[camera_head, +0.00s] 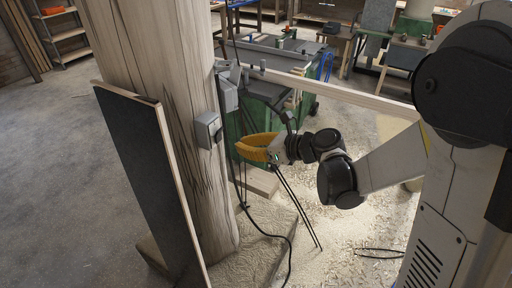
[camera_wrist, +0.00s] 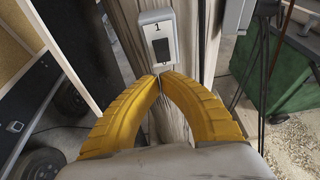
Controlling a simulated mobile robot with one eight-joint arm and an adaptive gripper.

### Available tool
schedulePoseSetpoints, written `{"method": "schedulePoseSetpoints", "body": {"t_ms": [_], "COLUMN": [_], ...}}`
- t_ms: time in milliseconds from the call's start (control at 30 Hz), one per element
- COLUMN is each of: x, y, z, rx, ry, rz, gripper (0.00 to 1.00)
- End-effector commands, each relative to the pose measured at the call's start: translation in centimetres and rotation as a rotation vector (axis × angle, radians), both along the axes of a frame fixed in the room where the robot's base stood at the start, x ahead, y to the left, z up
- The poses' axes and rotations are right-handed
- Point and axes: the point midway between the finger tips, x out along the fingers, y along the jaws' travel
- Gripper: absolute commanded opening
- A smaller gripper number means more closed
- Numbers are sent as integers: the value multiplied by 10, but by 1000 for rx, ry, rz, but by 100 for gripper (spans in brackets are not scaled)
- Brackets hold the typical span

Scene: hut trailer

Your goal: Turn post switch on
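The post switch (camera_head: 208,130) is a small grey box with a dark face on the side of the thick wooden post (camera_head: 165,100). In the wrist view the switch (camera_wrist: 158,42) is a light plate marked "1" with a dark rectangular rocker, just beyond my fingertips. My gripper (camera_head: 239,148) has yellow fingers and is to the right of the switch and a little lower, with a gap between them. In the wrist view my gripper (camera_wrist: 162,74) has its fingertips together with nothing between them. Whether the rocker is pressed cannot be told.
Another grey box (camera_head: 228,94) is on the post above the switch. A dark panel (camera_head: 150,165) leans at the post's left. Black cables (camera_head: 240,180) hang beside my gripper. A green machine (camera_head: 270,85) stands behind. Wood shavings cover the floor at right.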

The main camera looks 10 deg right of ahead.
Motion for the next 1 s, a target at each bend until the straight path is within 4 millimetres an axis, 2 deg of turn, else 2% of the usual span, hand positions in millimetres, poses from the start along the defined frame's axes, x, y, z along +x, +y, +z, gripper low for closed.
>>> {"method": "schedulePoseSetpoints", "body": {"t_ms": [100,300,500,833,1000], "x": [14,30,35,36,40], "y": [19,39,46,46,54], "z": [-11,3,8,9,22], "rx": [-1,-1,-1,-4,-85], "ry": [0,0,0,3,66], "rz": [4,1,1,1,5], "gripper": [0,0,0,0,0]}}
